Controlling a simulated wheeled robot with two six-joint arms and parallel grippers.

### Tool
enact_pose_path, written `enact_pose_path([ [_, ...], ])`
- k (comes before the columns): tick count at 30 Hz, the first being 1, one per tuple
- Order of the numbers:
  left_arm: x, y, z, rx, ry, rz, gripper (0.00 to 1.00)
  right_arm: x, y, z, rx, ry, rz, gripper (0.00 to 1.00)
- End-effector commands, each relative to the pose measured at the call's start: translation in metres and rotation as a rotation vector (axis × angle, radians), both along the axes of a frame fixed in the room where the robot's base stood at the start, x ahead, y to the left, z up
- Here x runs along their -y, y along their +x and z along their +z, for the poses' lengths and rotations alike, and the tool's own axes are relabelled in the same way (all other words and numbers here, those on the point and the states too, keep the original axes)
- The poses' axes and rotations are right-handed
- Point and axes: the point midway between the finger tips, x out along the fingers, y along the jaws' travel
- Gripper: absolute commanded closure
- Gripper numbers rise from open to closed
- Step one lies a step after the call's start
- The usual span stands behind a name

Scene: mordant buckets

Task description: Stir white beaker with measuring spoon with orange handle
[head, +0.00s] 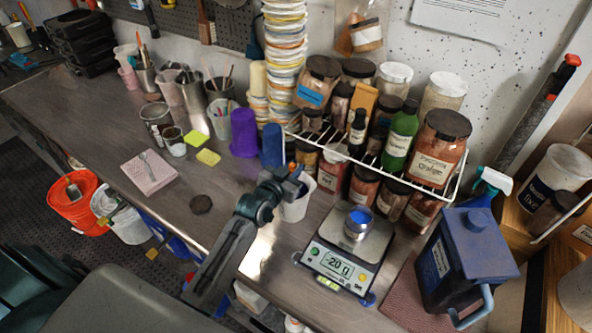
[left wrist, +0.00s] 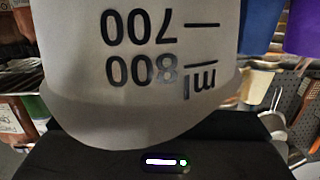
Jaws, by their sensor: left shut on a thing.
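The white beaker (head: 296,209) stands on the steel bench in front of the wire rack. Its upper wall, with upside-down ml marks, fills much of the left wrist view (left wrist: 150,75). My left gripper (head: 291,183) is at the beaker's rim, over its upper part, and hides some of its opening. It is shut; a small orange piece (head: 293,168) at its jaws looks like the handle of the measuring spoon. The rest of the spoon is hidden. The fingertips do not show in the left wrist view. My right gripper is not in view.
A scale (head: 341,256) with a metal cup (head: 357,223) stands to the right, beside a blue jug (head: 462,262). Jars crowd the wire rack (head: 452,188) behind. Purple (head: 243,133) and blue (head: 271,146) cups stand behind left. The bench left of the beaker is mostly clear.

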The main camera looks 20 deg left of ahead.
Motion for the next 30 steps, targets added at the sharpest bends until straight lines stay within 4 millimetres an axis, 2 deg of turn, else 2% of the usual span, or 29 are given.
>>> enact_pose_path([
  [8,0.001,0.001,0.005,0.001,0.000,0.000,1.00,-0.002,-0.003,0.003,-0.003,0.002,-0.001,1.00],
  [15,0.003,0.004,0.028,0.001,-0.001,0.000,1.00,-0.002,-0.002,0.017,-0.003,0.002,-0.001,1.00],
  [30,0.008,0.011,0.069,0.002,0.000,0.000,1.00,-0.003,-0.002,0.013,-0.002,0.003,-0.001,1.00],
])
